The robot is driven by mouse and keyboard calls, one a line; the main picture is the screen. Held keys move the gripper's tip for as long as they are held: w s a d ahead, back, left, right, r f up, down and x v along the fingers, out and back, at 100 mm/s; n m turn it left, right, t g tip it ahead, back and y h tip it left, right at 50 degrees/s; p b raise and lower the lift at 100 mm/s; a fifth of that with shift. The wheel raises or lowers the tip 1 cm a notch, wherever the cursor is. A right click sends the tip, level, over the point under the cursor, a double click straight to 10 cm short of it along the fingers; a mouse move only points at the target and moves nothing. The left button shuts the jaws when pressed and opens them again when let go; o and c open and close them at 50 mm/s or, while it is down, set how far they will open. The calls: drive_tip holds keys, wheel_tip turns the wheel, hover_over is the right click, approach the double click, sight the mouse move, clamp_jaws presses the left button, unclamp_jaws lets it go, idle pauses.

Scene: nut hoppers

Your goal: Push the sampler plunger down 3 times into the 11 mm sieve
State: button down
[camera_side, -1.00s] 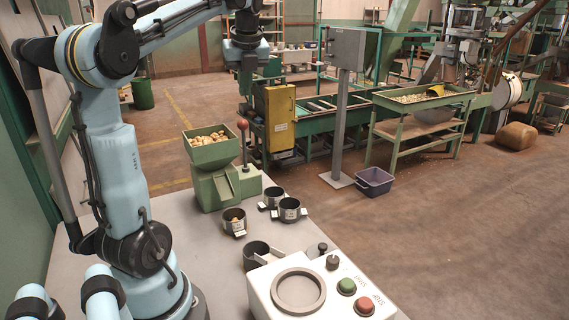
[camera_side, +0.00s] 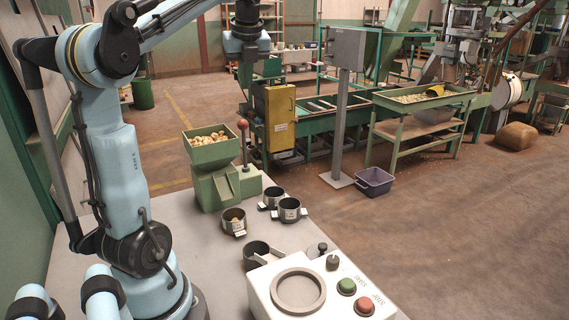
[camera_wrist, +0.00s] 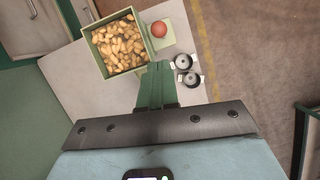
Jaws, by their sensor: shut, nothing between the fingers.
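The green sampler (camera_side: 225,180) stands on the grey table, with a hopper (camera_side: 209,148) of nuts on top. Its plunger has a red knob (camera_side: 243,124) on an upright rod, which stands raised. Small dark sieve cups with white tags stand near it: one (camera_side: 233,220) in front with brown nuts inside, and two (camera_side: 271,198) (camera_side: 289,210) to its right. I cannot read the tags, so I cannot tell which is 11 mm. My gripper (camera_wrist: 157,68) is shut and empty, high above the plunger and not touching it. The knob also shows in the wrist view (camera_wrist: 159,28).
A larger dark cup (camera_side: 256,254) stands near the white control box (camera_side: 320,288), which has a round ring and green and red buttons. A grey post (camera_side: 341,125) and green machinery stand behind the table. The table's middle is mostly clear.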

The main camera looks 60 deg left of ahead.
drive_tip(key=w+r+n, duration=0.1)
drive_tip(key=w+r+n+g, duration=0.1)
drive_tip(key=r+n, duration=0.1)
drive_tip(key=shift+r+n, duration=0.15)
drive_tip(key=shift+n, duration=0.15)
idle(0.3)
drive_tip(key=x, duration=1.4)
drive_tip(key=shift+s, duration=0.15)
